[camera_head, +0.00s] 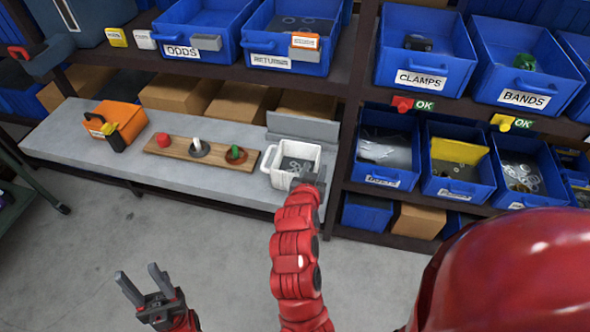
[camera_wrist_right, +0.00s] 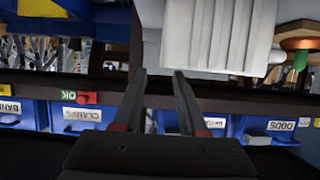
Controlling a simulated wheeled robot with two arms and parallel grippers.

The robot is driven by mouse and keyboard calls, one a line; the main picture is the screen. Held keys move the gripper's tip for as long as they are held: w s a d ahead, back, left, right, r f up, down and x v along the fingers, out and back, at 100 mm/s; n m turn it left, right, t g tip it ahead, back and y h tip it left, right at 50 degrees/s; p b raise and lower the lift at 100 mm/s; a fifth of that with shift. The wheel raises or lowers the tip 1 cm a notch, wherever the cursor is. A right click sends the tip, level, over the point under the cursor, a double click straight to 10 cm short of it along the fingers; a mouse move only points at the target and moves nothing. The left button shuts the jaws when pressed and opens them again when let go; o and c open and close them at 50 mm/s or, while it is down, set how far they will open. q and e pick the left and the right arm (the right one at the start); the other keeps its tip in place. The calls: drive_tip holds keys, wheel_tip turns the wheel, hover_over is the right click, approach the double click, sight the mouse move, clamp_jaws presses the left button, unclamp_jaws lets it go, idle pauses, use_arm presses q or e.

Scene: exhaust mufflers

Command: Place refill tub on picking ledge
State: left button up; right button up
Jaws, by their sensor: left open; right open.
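The white refill tub (camera_head: 275,170) stands upright at the right end of the grey ledge (camera_head: 80,150), with small dark parts inside. Its ribbed white wall (camera_wrist_right: 208,38) fills the upper middle of the right wrist view. My right gripper (camera_head: 318,172) is at the tub's front right corner, and my arm hides part of that corner. In the right wrist view its two fingers (camera_wrist_right: 158,74) are apart, just by the tub wall; contact cannot be told. My left gripper (camera_head: 143,284) is open and empty above the floor, away from the ledge.
A wooden board (camera_head: 200,152) with red, white and green knobs lies left of the tub. An orange box (camera_head: 118,122) sits further left. A dark shelf post (camera_head: 345,120) and blue bins (camera_head: 385,150) stand close on the right. The floor in front is clear.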

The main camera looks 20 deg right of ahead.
sight(317, 162)
drive_tip(key=p+x, duration=0.2)
drive_tip(key=x, duration=0.3)
drive_tip(key=shift+f, duration=0.15)
drive_tip(key=shift+w+f, duration=0.2)
drive_tip(key=shift+w, duration=0.1)
drive_tip(key=shift+c, duration=0.2)
clamp_jaws()
idle(0.9)
